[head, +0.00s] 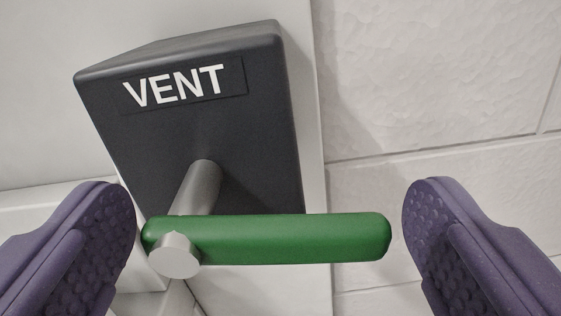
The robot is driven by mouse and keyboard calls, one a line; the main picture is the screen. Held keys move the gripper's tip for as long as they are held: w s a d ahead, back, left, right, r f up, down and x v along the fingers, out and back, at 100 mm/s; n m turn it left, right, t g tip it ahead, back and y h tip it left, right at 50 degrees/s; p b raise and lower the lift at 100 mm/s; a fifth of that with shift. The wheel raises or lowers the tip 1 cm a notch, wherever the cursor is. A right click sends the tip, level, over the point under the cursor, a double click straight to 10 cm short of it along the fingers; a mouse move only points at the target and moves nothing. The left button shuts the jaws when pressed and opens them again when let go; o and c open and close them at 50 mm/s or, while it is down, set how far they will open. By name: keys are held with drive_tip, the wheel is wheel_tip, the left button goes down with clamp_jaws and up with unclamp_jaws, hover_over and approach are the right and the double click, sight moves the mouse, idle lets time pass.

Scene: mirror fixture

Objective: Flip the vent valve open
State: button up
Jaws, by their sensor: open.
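The vent valve is a dark box (150,135) with a white VENT label (183,86) on its face. A grey metal stem (203,186) sticks out from the box toward me. A green lever handle (300,239) sits on the stem's end and lies about level in the picture. Its pivot cap (175,256) is at the left end, and its free end points right. My gripper (268,225) is open, with purple padded fingers on either side of the handle. The left finger is close to the pivot end; the right finger is slightly beyond the free end. Whether either touches is unclear.
The box is mounted on a pale panel (306,90). A white block wall (430,90) with mortar lines fills the right side. A light ledge (55,205) shows at the left behind the left finger. The area right of the box is clear.

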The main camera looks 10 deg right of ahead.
drive_tip(key=shift+x, duration=0.8)
drive_tip(key=c, duration=0.8)
drive_tip(key=shift+n+b, duration=0.5)
drive_tip(key=shift+b, duration=0.15)
drive_tip(key=shift+r+n, duration=0.25)
drive_tip(key=shift+n, duration=0.15)
drive_tip(key=o, duration=0.8)
drive_tip(key=b+v, duration=0.1)
drive_tip(key=v, duration=0.6)
drive_tip(key=shift+s+a+b, duration=0.15)
drive_tip(key=shift+s+b, duration=0.2)
